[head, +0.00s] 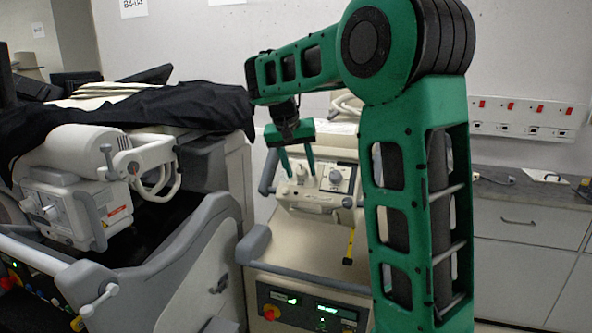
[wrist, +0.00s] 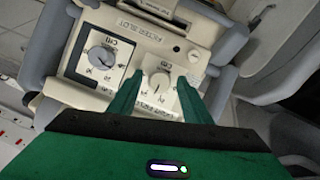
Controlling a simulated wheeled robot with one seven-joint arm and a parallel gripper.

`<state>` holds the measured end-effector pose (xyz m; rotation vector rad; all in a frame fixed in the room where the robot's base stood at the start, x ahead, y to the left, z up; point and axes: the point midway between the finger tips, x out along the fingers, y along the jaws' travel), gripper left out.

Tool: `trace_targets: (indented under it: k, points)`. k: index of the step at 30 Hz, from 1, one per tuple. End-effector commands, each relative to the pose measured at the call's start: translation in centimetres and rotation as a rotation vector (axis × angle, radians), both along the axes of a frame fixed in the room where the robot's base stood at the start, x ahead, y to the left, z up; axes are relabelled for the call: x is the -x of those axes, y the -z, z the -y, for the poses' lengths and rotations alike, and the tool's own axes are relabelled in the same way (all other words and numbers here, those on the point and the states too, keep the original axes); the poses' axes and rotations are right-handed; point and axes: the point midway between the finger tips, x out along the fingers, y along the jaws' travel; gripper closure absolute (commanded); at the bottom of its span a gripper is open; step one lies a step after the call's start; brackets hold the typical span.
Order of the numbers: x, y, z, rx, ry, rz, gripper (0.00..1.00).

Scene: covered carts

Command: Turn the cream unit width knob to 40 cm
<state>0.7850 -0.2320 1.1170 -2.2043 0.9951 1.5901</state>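The cream unit (head: 318,201) sits on the cart in the middle of the head view, and its panel (wrist: 140,40) fills the upper wrist view. The panel carries two knobs. One is a pale pointer knob (wrist: 157,84) on a light dial. Contact cannot be told. In the head view my gripper (head: 302,173) points down at the panel. The dial numbers are too small to read surely.
A similar white unit (head: 72,205) with its own knobs stands on the left cart under a black cloth (head: 170,105). A grey rail (head: 305,278) and a lit control panel (head: 310,308) are below the cream unit. A grey counter (head: 530,190) lies at right.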

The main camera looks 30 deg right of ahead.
Motion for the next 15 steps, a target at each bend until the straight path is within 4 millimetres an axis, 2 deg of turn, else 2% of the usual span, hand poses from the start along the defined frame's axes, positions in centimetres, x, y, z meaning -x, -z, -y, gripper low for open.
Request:
trace_targets:
  k: [1,5,7,15]
  points:
    - [0.0,-0.01,0.0,0.0,0.0,0.0,0.65]
    - [0.0,-0.02,-0.01,0.0,0.0,0.0,0.96]
    - [-0.04,-0.03,-0.63,0.0,-0.003,0.0,0.97]
    - [0.05,-0.04,-0.09,-0.015,0.021,0.017,0.97]
